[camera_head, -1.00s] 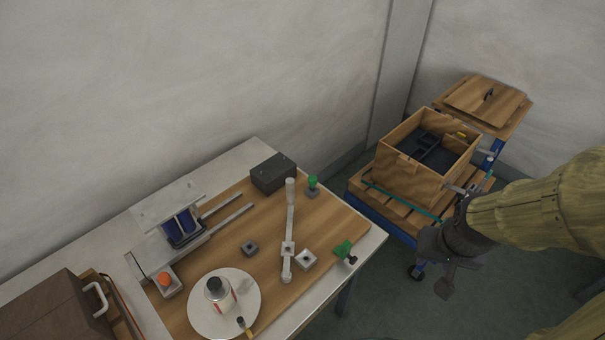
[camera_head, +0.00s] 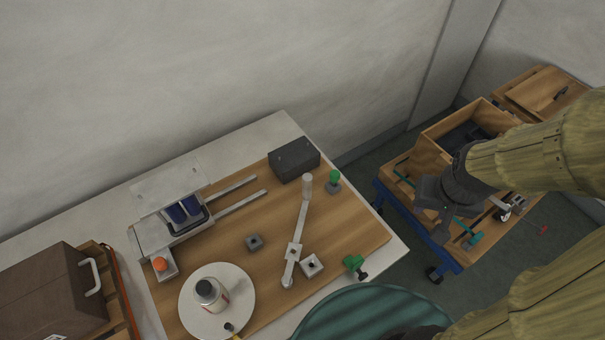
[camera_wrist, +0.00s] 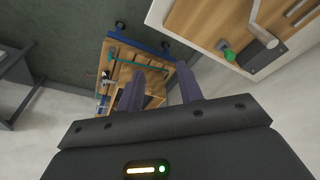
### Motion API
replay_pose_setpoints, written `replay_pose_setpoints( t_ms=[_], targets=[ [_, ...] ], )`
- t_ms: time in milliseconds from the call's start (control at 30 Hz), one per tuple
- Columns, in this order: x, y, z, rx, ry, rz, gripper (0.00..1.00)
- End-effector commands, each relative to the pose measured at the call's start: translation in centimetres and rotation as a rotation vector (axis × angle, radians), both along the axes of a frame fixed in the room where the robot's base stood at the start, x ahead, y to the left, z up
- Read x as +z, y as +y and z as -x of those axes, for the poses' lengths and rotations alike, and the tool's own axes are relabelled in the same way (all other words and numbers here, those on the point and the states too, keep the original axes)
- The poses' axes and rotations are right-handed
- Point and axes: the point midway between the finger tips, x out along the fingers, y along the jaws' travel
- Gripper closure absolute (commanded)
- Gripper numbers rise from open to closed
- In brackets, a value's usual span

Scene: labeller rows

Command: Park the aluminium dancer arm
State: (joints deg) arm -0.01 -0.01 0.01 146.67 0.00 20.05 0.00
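The aluminium dancer arm (camera_head: 301,220) is a slim pale bar lying across the wooden board on the table. It has an upright roller (camera_head: 307,186) at its far end and a square block with a dark hole near its front end. Part of the arm also shows at the top of the wrist view (camera_wrist: 254,14). My gripper (camera_head: 432,208) is off the table to the right, above the trolley and well apart from the arm. In the wrist view its two fingers (camera_wrist: 160,74) stand apart with nothing between them.
A green knob (camera_head: 334,176), a green clamp (camera_head: 354,264), a square holed block (camera_head: 312,265) and a black box (camera_head: 294,160) surround the arm. A white disc (camera_head: 240,310) carries a bottle. The blue trolley (camera_head: 428,244) holds a wooden crate. A teal rounded surface (camera_head: 365,318) shows below.

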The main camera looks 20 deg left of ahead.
Motion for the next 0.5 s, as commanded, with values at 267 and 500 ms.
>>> replay_pose_setpoints(
  t_ms=[267, 500],
  targets=[
    [0.0, 0.0, 0.0, 0.000, 0.000, 0.000, 0.64],
    [-0.2, 1.6, -1.9, -0.006, 0.016, -0.013, 0.52]
  ],
)
